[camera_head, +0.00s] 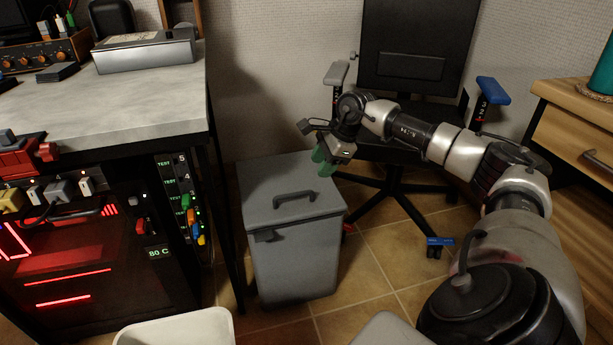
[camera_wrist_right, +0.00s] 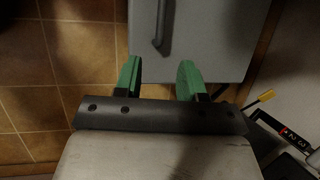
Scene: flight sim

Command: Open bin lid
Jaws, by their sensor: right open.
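A grey bin (camera_head: 293,262) stands on the tiled floor beside the desk, its lid (camera_head: 265,183) shut. A dark handle (camera_head: 294,199) sits on top of the lid. My right gripper (camera_head: 323,160) is above the far right corner of the lid, with green fingertips pointing down. In the right wrist view the lid (camera_wrist_right: 215,45) and its handle (camera_wrist_right: 163,28) show beyond the green fingers of the right gripper (camera_wrist_right: 160,78). The fingers are apart with nothing between them, and the handle is clear of them. My left gripper is not in view.
A desk (camera_head: 150,95) with a lit control panel stands to the left of the bin. An office chair (camera_head: 395,165) is behind and right of it. A wooden drawer unit (camera_head: 575,140) is at the right. A white container (camera_head: 180,328) is at the bottom edge.

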